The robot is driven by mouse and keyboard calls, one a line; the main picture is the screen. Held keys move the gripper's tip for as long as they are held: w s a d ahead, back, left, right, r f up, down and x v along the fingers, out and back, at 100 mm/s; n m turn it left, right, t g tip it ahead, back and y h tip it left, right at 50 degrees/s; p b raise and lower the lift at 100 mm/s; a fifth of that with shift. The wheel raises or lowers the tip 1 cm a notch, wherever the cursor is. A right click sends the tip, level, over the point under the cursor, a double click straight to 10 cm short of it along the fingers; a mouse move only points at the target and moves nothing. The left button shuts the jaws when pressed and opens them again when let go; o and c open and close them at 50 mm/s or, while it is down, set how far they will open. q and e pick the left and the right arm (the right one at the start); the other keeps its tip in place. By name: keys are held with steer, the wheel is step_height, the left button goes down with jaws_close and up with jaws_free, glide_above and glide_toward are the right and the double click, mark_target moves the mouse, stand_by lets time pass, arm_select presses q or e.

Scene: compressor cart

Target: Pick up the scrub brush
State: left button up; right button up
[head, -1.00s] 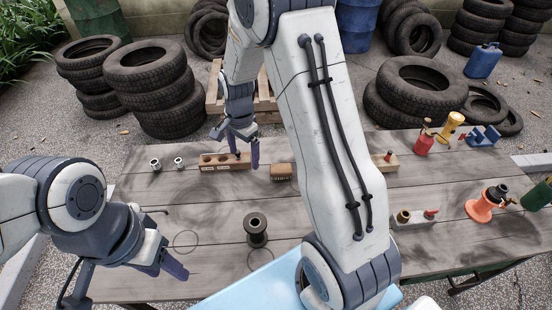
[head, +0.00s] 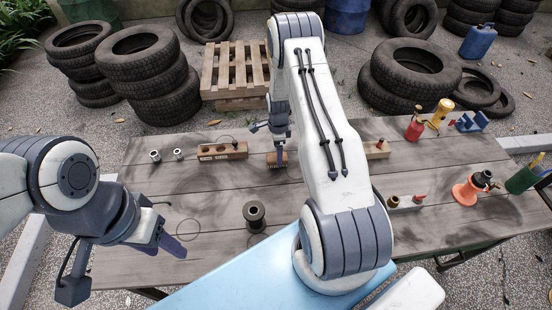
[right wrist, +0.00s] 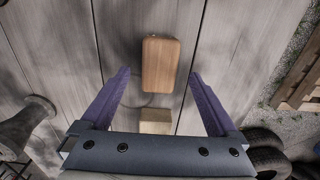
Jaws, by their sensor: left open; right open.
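The scrub brush (head: 277,160) is a small brown wooden block lying on the grey plank table, partly covered by my right gripper in the head view. In the right wrist view, a plain wooden block that looks like the brush (right wrist: 160,60) lies ahead, between the lines of the two purple fingers. My right gripper (right wrist: 158,75) is open around empty space, its fingertips one on each side of the block's near end; I cannot tell the height gap. My left gripper (head: 168,247) is open and empty over the table's left front.
A wooden block with holes (head: 222,151) stands left of the brush, and a dark spool (head: 254,214) stands nearer. A red bottle (head: 414,128) and an orange item (head: 466,190) stand to the right. A light wooden block (right wrist: 155,120) shows below the brush in the wrist view.

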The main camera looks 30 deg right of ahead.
steer(key=shift+w+a+f+p, duration=0.15)
steer(key=shift+f+p, duration=0.4)
steer(key=shift+f, duration=1.3)
steer(key=shift+c, duration=0.3)
jaws_close()
steer(key=shift+r, duration=0.15)
steer(key=shift+r+b, duration=0.45)
steer(key=shift+r, duration=0.2)
steer(key=r, duration=0.1)
steer(key=r+b, duration=0.1)
steer(key=shift+s+r, duration=0.2)
steer(key=shift+r, duration=0.15)
steer(key=s+d+r+b, duration=0.3)
steer(key=s+d+r, duration=0.3)
steer(key=s, duration=0.3)
steer(key=shift+s+d+r, duration=0.2)
steer(key=shift+r, duration=0.15)
